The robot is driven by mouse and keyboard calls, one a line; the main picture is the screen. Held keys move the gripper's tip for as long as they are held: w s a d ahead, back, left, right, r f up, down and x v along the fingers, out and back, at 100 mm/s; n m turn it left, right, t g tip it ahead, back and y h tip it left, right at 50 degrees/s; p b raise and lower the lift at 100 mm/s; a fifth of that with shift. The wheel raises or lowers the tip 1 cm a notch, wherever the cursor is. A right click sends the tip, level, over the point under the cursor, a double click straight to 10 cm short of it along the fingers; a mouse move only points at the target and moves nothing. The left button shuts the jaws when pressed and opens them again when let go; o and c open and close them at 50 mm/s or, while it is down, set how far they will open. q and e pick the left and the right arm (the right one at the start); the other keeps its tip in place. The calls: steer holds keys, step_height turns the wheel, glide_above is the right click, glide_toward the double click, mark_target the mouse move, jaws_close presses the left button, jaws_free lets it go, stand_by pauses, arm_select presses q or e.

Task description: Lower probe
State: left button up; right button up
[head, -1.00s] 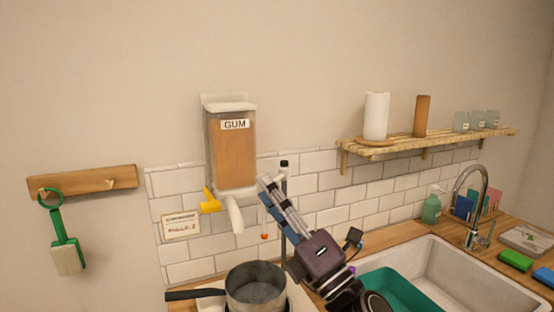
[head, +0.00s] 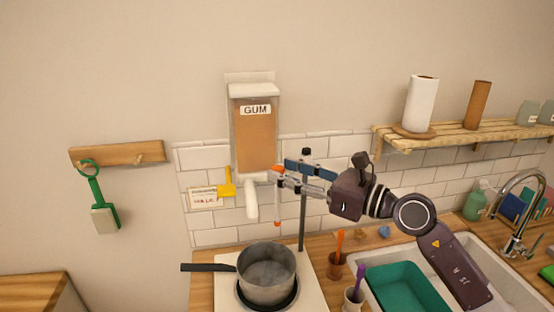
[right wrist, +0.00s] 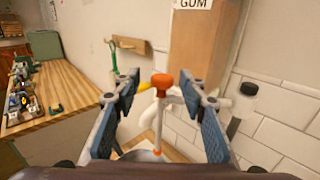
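The probe (head: 277,205) is a thin pale rod with an orange cap at its top and an orange tip. It hangs upright from the dark stand (head: 303,215), its tip above the grey pot (head: 267,287). My right gripper (head: 281,176) reaches in from the right at cap height. In the right wrist view its two blue-padded fingers (right wrist: 160,82) are apart, with the probe's orange cap (right wrist: 162,81) seen between them. A gap shows on both sides of the cap. My left gripper is in neither view.
The pot stands on a white hotplate (head: 227,293), its handle pointing left. The gum dispenser (head: 256,140) with its white spout hangs close behind. Cups with an orange and a purple tool (head: 358,285) stand to the right, before the sink with a teal tub (head: 400,290).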

steer(key=x, duration=0.1)
steer(key=p+x, duration=0.1)
steer(key=shift+w+a, duration=0.1)
steer(key=shift+w, duration=0.35)
steer(key=shift+a, duration=0.2)
jaws_close()
